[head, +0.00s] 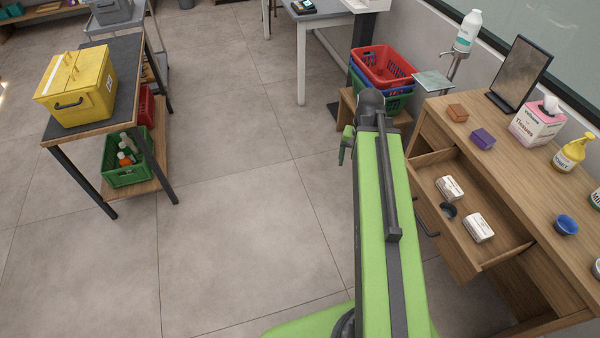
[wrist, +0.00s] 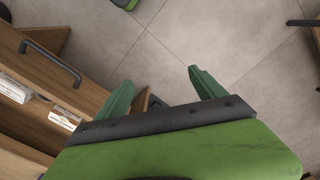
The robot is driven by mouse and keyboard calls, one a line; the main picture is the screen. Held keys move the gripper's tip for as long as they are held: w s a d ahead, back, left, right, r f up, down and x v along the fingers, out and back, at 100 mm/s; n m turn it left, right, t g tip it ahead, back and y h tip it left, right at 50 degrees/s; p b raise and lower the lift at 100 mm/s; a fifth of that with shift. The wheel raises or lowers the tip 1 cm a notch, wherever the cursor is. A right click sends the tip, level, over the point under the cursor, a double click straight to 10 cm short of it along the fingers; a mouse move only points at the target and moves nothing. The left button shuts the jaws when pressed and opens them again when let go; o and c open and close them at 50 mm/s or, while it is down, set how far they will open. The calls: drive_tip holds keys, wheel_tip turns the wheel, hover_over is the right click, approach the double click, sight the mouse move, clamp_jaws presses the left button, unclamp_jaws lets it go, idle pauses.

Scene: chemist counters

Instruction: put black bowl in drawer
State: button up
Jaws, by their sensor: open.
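The wooden drawer (head: 470,258) is pulled open under the counter at the right in the head view. A small dark curved thing (head: 448,211) lies in it between two white boxes; it looks like the black bowl, seen partly. My gripper (head: 345,148) is left of the drawer, beyond it, over the floor, and partly hidden by my arm. In the wrist view my gripper (wrist: 162,84) is open, with only floor between its green fingertips. The drawer (wrist: 35,72) with its dark handle is at the left there. No bowl is clearly visible in that view.
The counter (head: 510,170) holds a brown block, a purple block (head: 482,139), a tissue box, a yellow bottle and a blue bowl (head: 566,225). Stacked crates (head: 385,68) stand behind my arm. A table with a yellow box (head: 75,88) is at left. The middle floor is clear.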

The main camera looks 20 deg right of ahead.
drive_tip(key=w+a+n, duration=0.2)
drive_tip(key=a+n, duration=0.5)
drive_tip(key=a, duration=1.5)
drive_tip(key=shift+d, duration=0.1)
